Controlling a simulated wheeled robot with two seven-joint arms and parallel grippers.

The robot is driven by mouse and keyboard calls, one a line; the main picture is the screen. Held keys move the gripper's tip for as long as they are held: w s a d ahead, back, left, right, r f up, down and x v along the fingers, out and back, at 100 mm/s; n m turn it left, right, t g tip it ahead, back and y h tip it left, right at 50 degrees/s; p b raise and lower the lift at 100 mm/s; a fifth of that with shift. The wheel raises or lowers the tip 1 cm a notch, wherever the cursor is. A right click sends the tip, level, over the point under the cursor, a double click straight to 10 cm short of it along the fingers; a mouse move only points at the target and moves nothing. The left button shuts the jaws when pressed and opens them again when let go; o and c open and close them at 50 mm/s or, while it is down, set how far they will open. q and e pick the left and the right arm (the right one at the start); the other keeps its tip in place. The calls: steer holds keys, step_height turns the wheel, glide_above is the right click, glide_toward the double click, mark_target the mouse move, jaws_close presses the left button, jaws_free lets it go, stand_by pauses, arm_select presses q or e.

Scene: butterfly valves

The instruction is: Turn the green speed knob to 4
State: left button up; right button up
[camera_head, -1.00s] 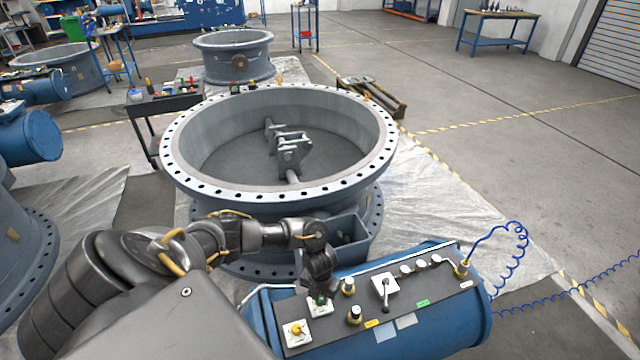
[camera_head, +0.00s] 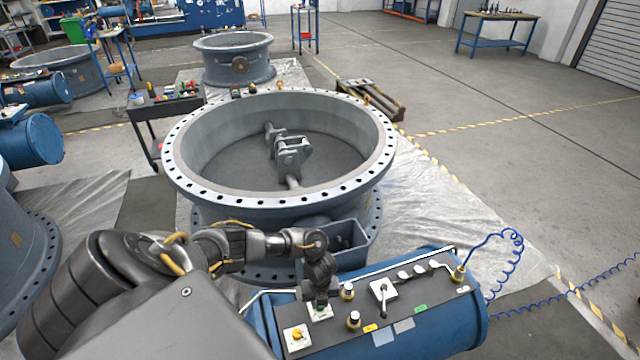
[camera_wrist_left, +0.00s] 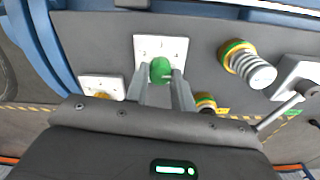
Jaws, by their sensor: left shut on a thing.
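The green speed knob (camera_wrist_left: 160,70) sits on a white plate (camera_wrist_left: 161,47) on the dark control panel, in the middle of the left wrist view. My left gripper (camera_wrist_left: 161,76) has its two grey fingers shut on the knob, one at each side. In the head view the left gripper (camera_head: 319,300) points down at the knob's white plate (camera_head: 320,312), and it hides most of the knob. The number that the knob points at is too small to read. My right gripper is not in view.
A yellow knob (camera_head: 297,335) on a white plate is near the panel's left end. Brass-and-silver fittings (camera_head: 353,319) and a lever (camera_head: 383,291) stand close by on the right. The large grey valve body (camera_head: 180,160) is behind the panel.

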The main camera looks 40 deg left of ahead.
arm_select(q)
steer(key=n+p, duration=0.2)
steer(key=n, duration=0.2)
steer(key=shift+n, duration=0.3)
stand_by(0.3)
steer(key=o, duration=1)
step_height(320, 180, up, 11)
steer(key=shift+f+p, duration=0.1)
steer(key=shift+p, duration=0.65)
